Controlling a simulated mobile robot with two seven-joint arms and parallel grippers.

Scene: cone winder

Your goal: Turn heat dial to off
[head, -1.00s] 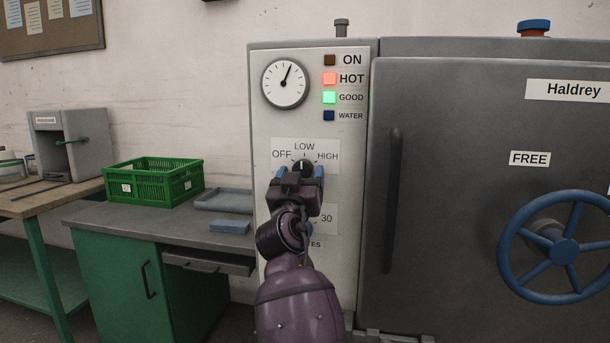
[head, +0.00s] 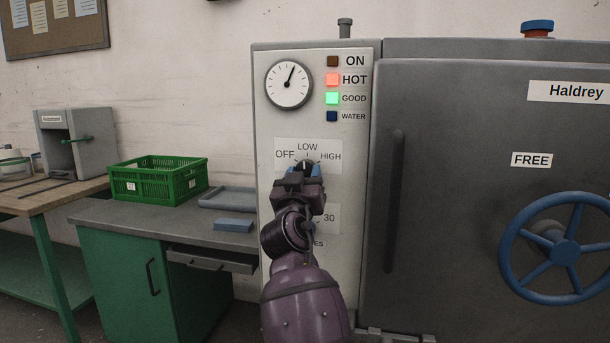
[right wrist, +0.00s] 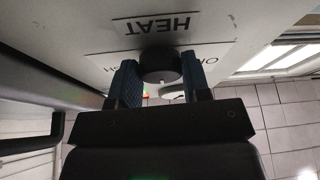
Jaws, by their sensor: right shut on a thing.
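In the head view the scale plate (head: 288,147) reads OFF at left, LOW at top and HIGH at right. My right gripper (right wrist: 160,82) is shut on the dial, with one blue finger on each side. In the head view the right gripper (head: 305,170) covers most of the dial, so I cannot tell its setting for sure. My left gripper is out of view.
Below is a second scale plate marked 30 (head: 329,217), partly behind my arm. A gauge (head: 289,84) and lamps are above; HOT (head: 332,79) and GOOD (head: 332,98) are lit. The grey door (head: 450,190) with its blue wheel (head: 565,250) stands at right. A green crate (head: 158,184) is left.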

